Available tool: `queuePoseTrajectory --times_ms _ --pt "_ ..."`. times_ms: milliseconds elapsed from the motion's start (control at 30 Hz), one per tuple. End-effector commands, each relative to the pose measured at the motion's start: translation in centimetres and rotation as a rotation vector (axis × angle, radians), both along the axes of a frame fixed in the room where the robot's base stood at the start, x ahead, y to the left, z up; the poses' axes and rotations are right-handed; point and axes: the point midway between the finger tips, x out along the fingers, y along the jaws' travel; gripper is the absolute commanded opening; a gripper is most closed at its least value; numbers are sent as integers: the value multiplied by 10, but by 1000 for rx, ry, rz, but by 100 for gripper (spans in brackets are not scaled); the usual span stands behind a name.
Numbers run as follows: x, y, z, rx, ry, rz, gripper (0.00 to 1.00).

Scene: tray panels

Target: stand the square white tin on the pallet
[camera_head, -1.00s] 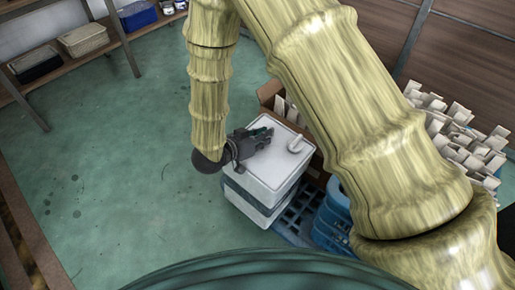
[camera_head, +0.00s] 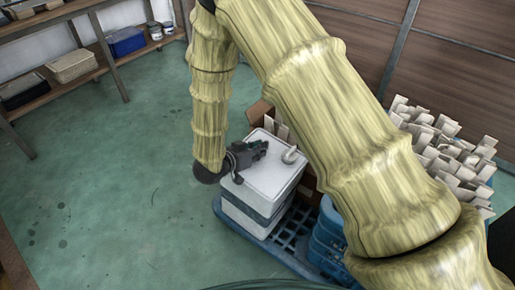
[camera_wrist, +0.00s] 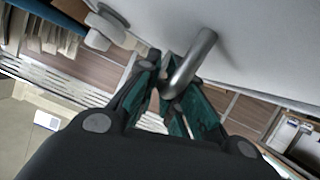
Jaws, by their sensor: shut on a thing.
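My gripper (camera_head: 262,148) reaches over the tin's lid from the left. In the wrist view my gripper (camera_wrist: 178,98) has its green-padded fingers shut around a bent grey metal handle (camera_wrist: 195,55) rising from the tin's white surface. Much of the pallet under the tin is hidden.
Blue crates (camera_head: 327,238) stand right of the tin, partly behind my arm. A cardboard box (camera_head: 260,112) is behind it. A pile of white pieces (camera_head: 445,155) is at the right. A shelf with bins (camera_head: 72,66) is at the far left; the floor left of the pallet is clear.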

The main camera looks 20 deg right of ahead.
Motion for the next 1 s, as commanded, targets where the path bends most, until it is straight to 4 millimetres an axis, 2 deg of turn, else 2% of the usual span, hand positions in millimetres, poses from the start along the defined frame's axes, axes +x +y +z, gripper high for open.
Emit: queuePoseTrajectory --times_ms 133,433,467,533,567,1000 --pt "1 0 -14 -1 -4 -1 0" --pt "-3 -1 -22 3 6 -3 0" --pt "-4 -1 -24 5 10 -3 15" --pt "-4 -1 -24 5 10 -3 27" --pt "-4 -1 -24 5 10 -3 31" --pt "0 1 -19 1 0 -1 31"
